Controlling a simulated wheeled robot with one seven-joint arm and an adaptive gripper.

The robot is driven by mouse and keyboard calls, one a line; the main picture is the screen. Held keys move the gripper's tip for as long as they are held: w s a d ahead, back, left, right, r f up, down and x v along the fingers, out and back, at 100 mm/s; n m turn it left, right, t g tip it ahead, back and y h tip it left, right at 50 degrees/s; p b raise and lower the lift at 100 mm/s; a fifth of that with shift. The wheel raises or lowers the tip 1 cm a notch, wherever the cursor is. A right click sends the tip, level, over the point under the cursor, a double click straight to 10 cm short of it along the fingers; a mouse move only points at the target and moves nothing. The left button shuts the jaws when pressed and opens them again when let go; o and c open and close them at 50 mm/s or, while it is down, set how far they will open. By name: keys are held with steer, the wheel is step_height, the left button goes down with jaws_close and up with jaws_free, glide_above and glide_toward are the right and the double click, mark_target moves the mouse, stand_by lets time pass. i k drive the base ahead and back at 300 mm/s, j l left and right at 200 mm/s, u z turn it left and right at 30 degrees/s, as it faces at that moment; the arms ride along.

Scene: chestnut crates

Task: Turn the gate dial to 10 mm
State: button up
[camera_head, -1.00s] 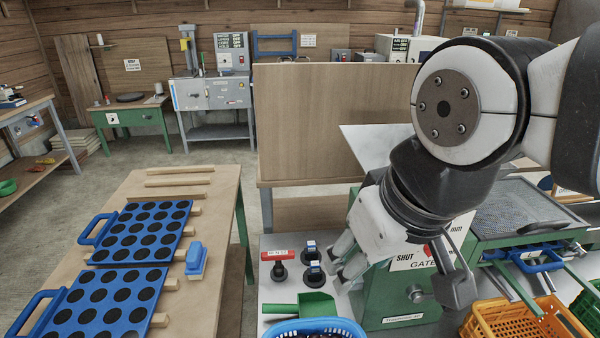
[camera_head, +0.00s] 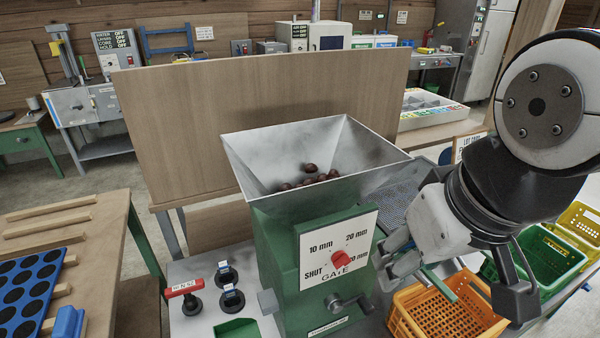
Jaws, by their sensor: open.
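The gate dial is a red knob (camera_head: 340,259) at the middle of a white plate (camera_head: 312,249) on the green machine's front. The plate reads 10 mm at upper left, 20 mm at upper right and SHUT at lower left. I cannot tell which mark the knob points to. My gripper (camera_head: 384,264) is open and empty, just right of the plate and apart from the knob.
A metal hopper (camera_head: 270,150) holding several chestnuts tops the machine. A crank (camera_head: 348,304) sticks out below the plate. An orange crate (camera_head: 440,320) and a green crate (camera_head: 548,262) stand right.

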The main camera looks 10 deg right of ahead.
mark_target(340, 259)
steer(key=k+j, duration=0.1)
steer(key=j, duration=0.3)
steer(key=k+j, duration=0.1)
steer(key=j, duration=0.3)
steer(key=k+j, duration=0.1)
steer(key=j, duration=0.3)
steer(key=k+j+u, duration=0.1)
steer(key=j, duration=0.3)
